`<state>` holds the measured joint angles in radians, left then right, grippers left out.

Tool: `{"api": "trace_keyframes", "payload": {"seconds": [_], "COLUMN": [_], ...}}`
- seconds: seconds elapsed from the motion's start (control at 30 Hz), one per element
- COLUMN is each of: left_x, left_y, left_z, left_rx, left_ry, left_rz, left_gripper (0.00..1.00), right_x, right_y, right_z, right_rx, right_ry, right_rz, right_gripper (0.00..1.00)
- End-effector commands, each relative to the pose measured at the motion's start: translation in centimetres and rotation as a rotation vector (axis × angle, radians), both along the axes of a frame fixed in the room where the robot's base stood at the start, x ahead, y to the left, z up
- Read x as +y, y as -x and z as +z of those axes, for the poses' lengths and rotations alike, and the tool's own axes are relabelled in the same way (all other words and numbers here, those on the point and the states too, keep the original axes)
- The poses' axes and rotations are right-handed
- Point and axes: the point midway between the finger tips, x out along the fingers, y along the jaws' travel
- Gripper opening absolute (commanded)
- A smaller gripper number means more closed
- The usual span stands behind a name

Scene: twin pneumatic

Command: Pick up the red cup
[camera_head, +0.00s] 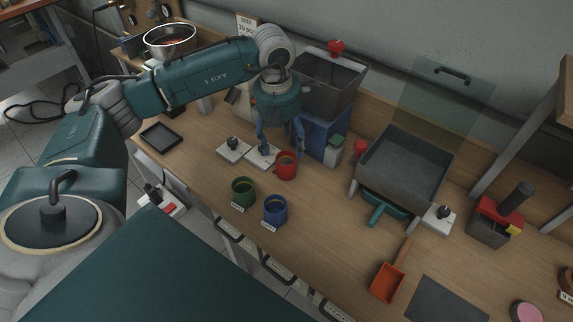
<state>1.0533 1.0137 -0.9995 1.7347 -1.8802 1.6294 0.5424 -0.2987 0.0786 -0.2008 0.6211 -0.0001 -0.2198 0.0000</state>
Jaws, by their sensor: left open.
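A red cup (287,170) stands upright on the wooden bench, just in front of a blue-based machine. My left gripper (281,147) points down above and slightly behind the cup. Its blue fingers are spread apart and empty, one to the left of the cup and one near its upper right. I cannot tell whether a finger touches the cup. My right gripper does not show.
A green cup (243,192) and a blue cup (275,210) stand near the bench's front edge. Switch plates (234,150) lie left of the red cup. A grey bin (403,168) and an orange scoop (387,283) are to the right.

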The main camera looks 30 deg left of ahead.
Motion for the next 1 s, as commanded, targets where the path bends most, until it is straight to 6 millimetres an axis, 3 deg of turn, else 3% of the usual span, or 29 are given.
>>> {"api": "trace_keyframes", "payload": {"seconds": [0.27, 0.53, 0.83, 1.0], "left_x": [-0.3, -0.7, -0.7, -0.7], "left_y": [0.0, 0.2, 0.0, 0.0], "left_z": [-2.2, -6.1, -6.9, -6.9], "left_rx": [0.001, 0.001, -0.003, -0.002], "left_ry": [0.002, 0.003, 0.004, 0.004], "left_rz": [-0.003, -0.002, -0.003, -0.003], "left_gripper": [0.66, 0.66, 0.66, 0.34], "right_x": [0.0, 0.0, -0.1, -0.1], "right_y": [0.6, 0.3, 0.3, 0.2], "right_z": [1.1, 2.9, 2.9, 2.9], "right_rx": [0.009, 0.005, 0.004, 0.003], "right_ry": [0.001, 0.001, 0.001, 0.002], "right_rz": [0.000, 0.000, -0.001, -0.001], "right_gripper": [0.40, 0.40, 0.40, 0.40]}}
